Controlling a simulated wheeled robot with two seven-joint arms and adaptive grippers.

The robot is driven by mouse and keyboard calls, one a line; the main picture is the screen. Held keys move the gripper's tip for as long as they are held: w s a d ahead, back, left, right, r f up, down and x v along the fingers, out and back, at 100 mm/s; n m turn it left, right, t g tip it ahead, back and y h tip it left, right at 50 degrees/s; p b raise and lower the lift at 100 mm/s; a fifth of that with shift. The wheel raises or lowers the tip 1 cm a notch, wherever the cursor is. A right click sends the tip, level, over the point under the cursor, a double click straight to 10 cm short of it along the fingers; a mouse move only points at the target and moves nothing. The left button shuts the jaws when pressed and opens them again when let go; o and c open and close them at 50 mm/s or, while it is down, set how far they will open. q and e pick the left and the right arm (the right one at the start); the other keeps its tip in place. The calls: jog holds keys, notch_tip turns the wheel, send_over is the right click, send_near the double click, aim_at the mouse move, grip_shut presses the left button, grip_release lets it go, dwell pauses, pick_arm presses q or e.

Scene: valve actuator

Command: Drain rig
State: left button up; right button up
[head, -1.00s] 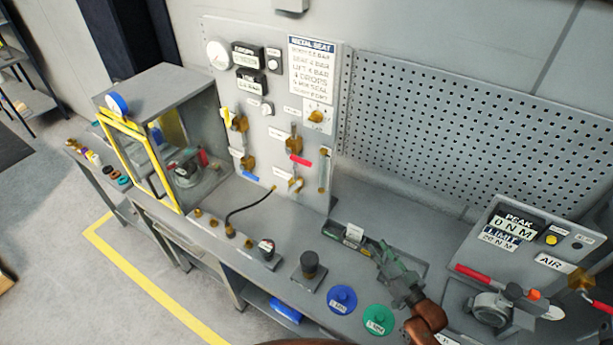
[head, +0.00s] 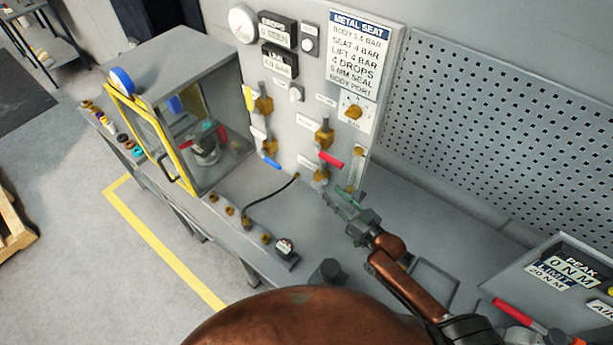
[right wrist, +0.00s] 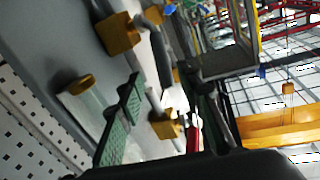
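The test panel (head: 292,120) stands upright at the back of the bench. It carries a yellow handle (head: 249,97), a blue handle (head: 271,161) and a red handle (head: 331,159) on brass valves. My right gripper (head: 342,200) is in front of the panel's lower right, just below the red handle and close to a lower brass fitting (head: 321,176). In the right wrist view its fingers (right wrist: 165,110) are apart, with brass fittings and the red handle (right wrist: 193,130) beyond and between them. I see nothing held. My left gripper is out of view.
A chamber with a yellow-framed door (head: 150,140) stands left of the panel; a valve body sits inside. A black hose (head: 272,193) and brass fittings lie on the bench. A pegboard (head: 480,140) is behind, right. A torque box (head: 560,275) stands at lower right.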

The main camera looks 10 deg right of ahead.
aim_at(321, 183)
jog(key=p+x, duration=0.2)
jog(key=x, duration=0.5)
jog(key=shift+a+r, duration=0.15)
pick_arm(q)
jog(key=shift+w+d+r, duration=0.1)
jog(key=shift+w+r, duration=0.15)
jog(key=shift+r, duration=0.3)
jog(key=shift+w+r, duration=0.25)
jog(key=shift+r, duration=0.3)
pick_arm(e)
jog(key=shift+s, duration=0.1)
jog(key=shift+c, duration=0.6)
grip_shut()
